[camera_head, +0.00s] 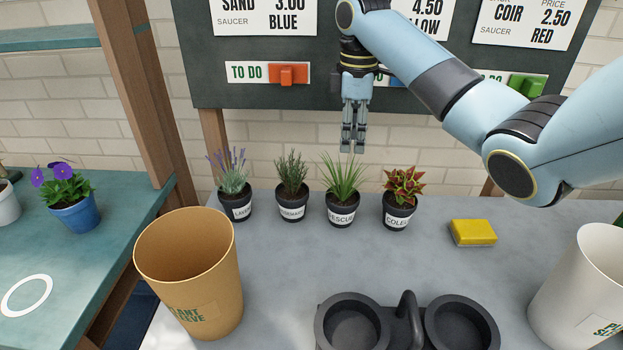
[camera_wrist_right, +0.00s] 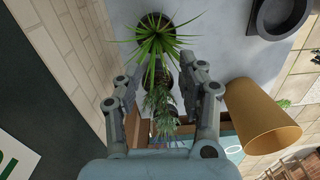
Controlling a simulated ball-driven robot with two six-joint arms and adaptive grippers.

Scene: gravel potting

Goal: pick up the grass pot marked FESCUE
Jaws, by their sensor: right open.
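The FESCUE pot (camera_head: 341,213) is a small black pot with a white label and spiky green grass. It stands upright on the grey table, between the rosemary pot (camera_head: 292,206) and the coleus pot (camera_head: 398,213). My right gripper (camera_head: 352,150) hangs pointing down just above the grass tips, empty. In the right wrist view the spiky grass (camera_wrist_right: 156,42) shows ahead of the gripper (camera_wrist_right: 152,70), whose fingers are apart with nothing held. The pot itself is mostly hidden there under the leaves. My left gripper is not in view.
A lavender pot (camera_head: 236,202) stands at the row's left end. A tan sleeve bin (camera_head: 190,270), a black double holder (camera_head: 408,318), a yellow sponge (camera_head: 473,232) and a white bin (camera_head: 582,290) stand around. The table in front of the pots is clear. A dark board (camera_head: 270,85) rises behind.

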